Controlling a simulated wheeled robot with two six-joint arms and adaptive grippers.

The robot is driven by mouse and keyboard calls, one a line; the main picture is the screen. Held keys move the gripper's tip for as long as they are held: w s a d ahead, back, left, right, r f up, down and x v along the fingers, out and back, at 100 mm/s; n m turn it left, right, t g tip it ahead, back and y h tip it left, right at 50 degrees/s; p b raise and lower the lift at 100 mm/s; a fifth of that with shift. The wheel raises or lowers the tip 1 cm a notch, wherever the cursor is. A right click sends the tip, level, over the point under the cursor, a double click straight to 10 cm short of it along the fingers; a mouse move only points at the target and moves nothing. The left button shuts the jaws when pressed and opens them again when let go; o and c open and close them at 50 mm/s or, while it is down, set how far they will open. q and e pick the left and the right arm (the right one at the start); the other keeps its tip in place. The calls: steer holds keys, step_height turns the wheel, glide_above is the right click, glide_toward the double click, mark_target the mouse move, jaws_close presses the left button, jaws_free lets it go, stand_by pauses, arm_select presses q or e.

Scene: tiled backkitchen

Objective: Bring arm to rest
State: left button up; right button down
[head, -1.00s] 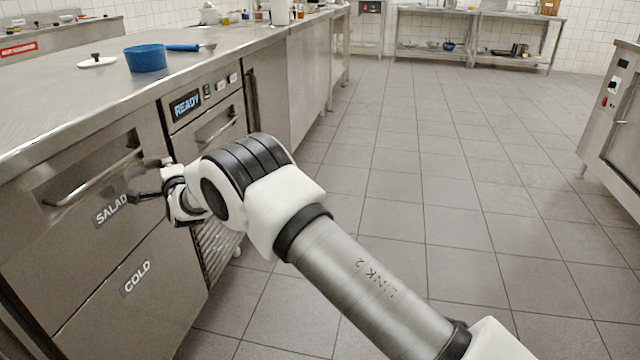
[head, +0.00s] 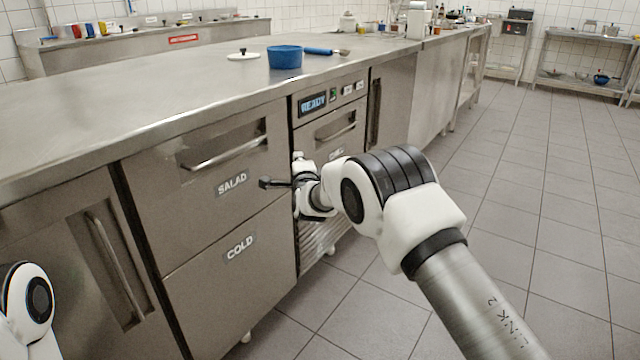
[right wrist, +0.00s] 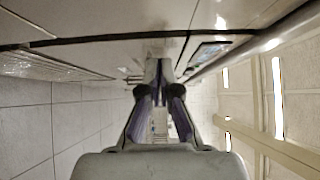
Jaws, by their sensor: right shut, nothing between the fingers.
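My right arm reaches in from the lower right in the head view. Its gripper (head: 275,183) is in front of the steel counter's drawer fronts, beside the SALAD label, with nothing held. In the right wrist view the fingers (right wrist: 158,92) are together and empty, with a drawer front close by. I cannot tell whether the fingertips touch the steel. Part of my left arm (head: 30,305) shows at the lower left edge; its gripper is out of the picture.
The steel counter (head: 120,100) fills the left and middle. On it are a blue bowl (head: 285,57), a white lid (head: 243,55) and a blue-handled utensil (head: 322,51). The salad drawer (head: 200,165) and cold drawer (head: 235,285) look shut. Tiled floor (head: 540,220) to the right is free.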

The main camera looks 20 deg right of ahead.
steer(key=s+a+p, duration=0.1)
steer(key=s+p, duration=0.1)
steer(key=s, duration=0.7)
steer(key=s+d+f+n+g, duration=0.1)
steer(key=s+d+f+g, duration=0.15)
steer(key=s+f, duration=0.6)
steer(key=s+d+f+n+g, duration=0.1)
steer(key=s+d+f+g, duration=0.3)
steer(key=f, duration=0.7)
steer(key=s+d+f+n+g, duration=0.1)
steer(key=s+f+g, duration=0.1)
steer(key=s+f, duration=0.7)
steer(key=s+f+n+g+y, duration=0.1)
steer(key=s+f+n+g, duration=0.25)
steer(key=s, duration=0.55)
steer(key=s+f+n+g, duration=0.2)
steer(key=s+f+n, duration=0.15)
steer(key=s, duration=0.55)
steer(key=s+a+r+n+g+y, duration=0.15)
steer(key=s+n+g, duration=0.25)
steer(key=s+n, duration=0.7)
step_height(320, 180, up, 29)
steer(key=s+m+p, duration=0.1)
steer(key=m+p, duration=0.1)
steer(key=p, duration=2.7)
steer(key=shift+s+a+f, duration=0.15)
steer(key=shift+a+f, duration=0.05)
steer(key=shift+a, duration=0.05)
